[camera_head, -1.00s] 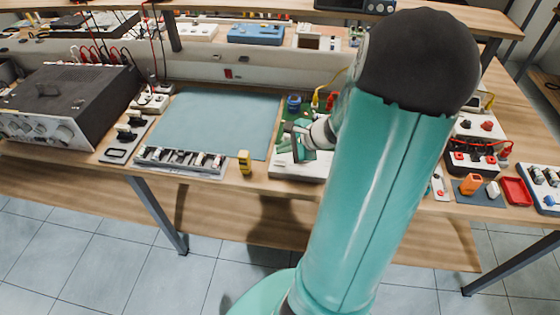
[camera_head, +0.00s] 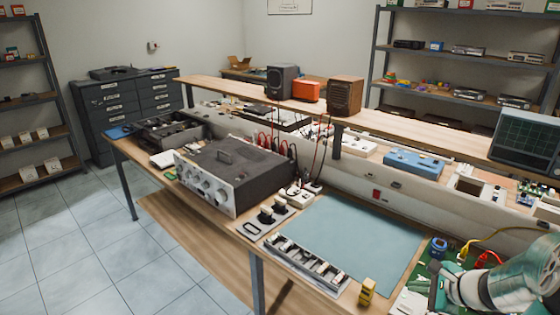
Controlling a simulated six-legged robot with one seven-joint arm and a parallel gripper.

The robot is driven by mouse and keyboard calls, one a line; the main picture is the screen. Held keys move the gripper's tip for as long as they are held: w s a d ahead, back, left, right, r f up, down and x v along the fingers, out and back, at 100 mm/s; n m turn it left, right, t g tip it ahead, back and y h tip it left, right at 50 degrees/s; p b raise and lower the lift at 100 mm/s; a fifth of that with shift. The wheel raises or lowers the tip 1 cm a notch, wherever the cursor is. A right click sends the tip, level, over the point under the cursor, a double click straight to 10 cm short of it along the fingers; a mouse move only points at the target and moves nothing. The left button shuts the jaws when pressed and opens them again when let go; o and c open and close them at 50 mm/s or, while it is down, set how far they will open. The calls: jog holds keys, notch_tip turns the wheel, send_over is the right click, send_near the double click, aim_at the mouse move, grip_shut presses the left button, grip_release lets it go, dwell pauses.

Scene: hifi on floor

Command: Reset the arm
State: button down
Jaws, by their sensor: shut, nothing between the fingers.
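My gripper (camera_head: 437,291) is at the lower right of the picture, at the end of my teal and white arm (camera_head: 515,280). It is shut and empty. It is over or beside the green circuit board (camera_head: 408,296) near the bench's front edge. I cannot tell if it touches the board. Most of my arm is outside the picture.
A blue mat (camera_head: 345,240) lies clear on the bench. A yellow block (camera_head: 367,291) and a grey rack (camera_head: 305,262) stand in front of it. A large instrument (camera_head: 230,175) stands to the left. A raised shelf (camera_head: 395,128) runs behind. Tiled floor (camera_head: 130,260) is open at left.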

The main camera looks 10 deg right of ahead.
jog(key=s+a+r+n+g, duration=0.1)
jog(key=a+r+n, duration=0.35)
jog(key=a, duration=0.35)
jog(key=s+a+r+n+g+h, duration=0.1)
jog(key=s+a+r+n+g, duration=0.15)
jog(key=a+n, duration=0.4)
jog(key=a+r+n+g, duration=0.1)
jog(key=a+r+n, duration=0.35)
jog(key=a, duration=0.35)
jog(key=s+a+r+n+t+h, duration=0.1)
jog(key=s+a+r+n+h, duration=0.1)
jog(key=s+n, duration=0.4)
jog(key=a+r+n, duration=0.1)
jog(key=a, duration=0.1)
jog(key=shift+a+r, duration=0.35)
jog(key=shift+a, duration=0.05)
jog(key=shift+s+d+t, duration=0.1)
jog(key=shift+d+t, duration=0.05)
jog(key=shift+t, duration=0.1)
